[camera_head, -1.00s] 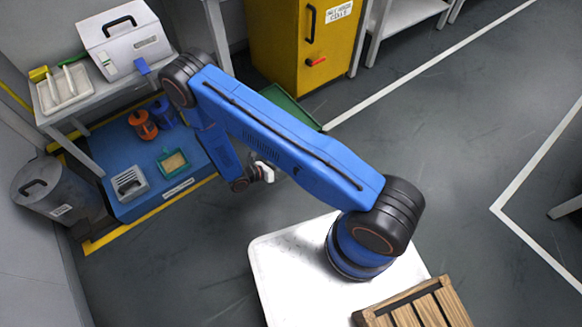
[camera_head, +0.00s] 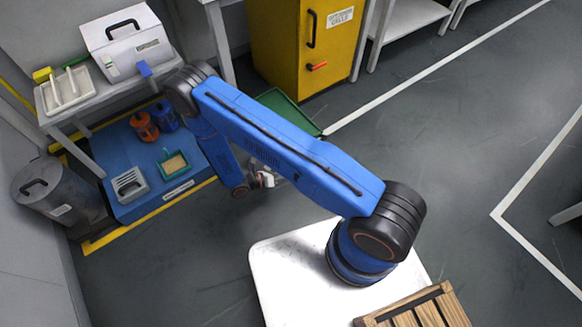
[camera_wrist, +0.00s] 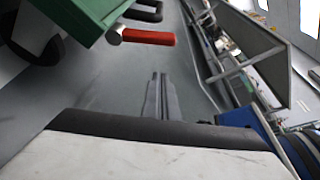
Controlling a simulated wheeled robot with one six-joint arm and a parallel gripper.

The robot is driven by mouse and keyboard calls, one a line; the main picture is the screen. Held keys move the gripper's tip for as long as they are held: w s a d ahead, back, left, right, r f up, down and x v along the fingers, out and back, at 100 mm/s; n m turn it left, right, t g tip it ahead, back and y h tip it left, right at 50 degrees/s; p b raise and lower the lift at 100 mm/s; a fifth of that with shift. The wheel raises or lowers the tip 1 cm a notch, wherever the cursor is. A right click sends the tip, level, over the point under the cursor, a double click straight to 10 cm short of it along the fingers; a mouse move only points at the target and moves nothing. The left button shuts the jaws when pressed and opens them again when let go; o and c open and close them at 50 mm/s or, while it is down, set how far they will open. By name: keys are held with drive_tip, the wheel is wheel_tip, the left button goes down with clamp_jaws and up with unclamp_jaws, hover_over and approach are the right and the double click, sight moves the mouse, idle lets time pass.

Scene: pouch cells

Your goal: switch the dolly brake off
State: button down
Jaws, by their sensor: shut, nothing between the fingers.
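The green dolly (camera_wrist: 85,14) is at the upper left of the wrist view, with a dark wheel beside it. A red brake lever (camera_wrist: 148,37) sticks out from its edge toward the right. In the head view the green dolly (camera_head: 290,108) lies on the floor, partly hidden behind my arm; its lever does not show there. My gripper (camera_wrist: 158,76) is shut and empty, its thin grey fingers below and slightly right of the lever, apart from it in the picture. My gripper (camera_head: 272,181) also shows small beneath my arm in the head view.
A yellow cabinet (camera_head: 290,40) with a red handle stands behind the dolly. A blue mat (camera_head: 130,205) with cups and small containers lies at left, beside a grey bin (camera_head: 40,190) and a bench (camera_head: 110,95).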

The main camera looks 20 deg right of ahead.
drive_tip(key=v, duration=1)
drive_tip(key=w+d+r+m+g+y, duration=0.1)
drive_tip(key=d+r+m+y, duration=0.3)
drive_tip(key=r, duration=0.8)
drive_tip(key=d+r+m+g+y, duration=0.15)
drive_tip(key=r+m, duration=0.35)
drive_tip(key=r, duration=0.7)
drive_tip(key=w+d+r+m+g+y, duration=0.1)
drive_tip(key=d+r+m+y, duration=0.3)
drive_tip(key=r, duration=0.8)
drive_tip(key=s+d+r+m+t+y, duration=0.3)
drive_tip(key=s+r+m, duration=0.45)
drive_tip(key=r, duration=0.75)
drive_tip(key=s+d+r+m+t+y, duration=0.1)
drive_tip(key=s+d+r+m+t, duration=0.1)
drive_tip(key=s, duration=0.5)
drive_tip(key=s+d+r+m+t+y, duration=0.1)
drive_tip(key=s+d+r+m+t, duration=0.1)
drive_tip(key=s+r+m, duration=0.3)
drive_tip(key=shift+s+d+r+y, duration=0.3)
drive_tip(key=shift+s+r, duration=0.35)
drive_tip(key=shift+s, duration=1.15)
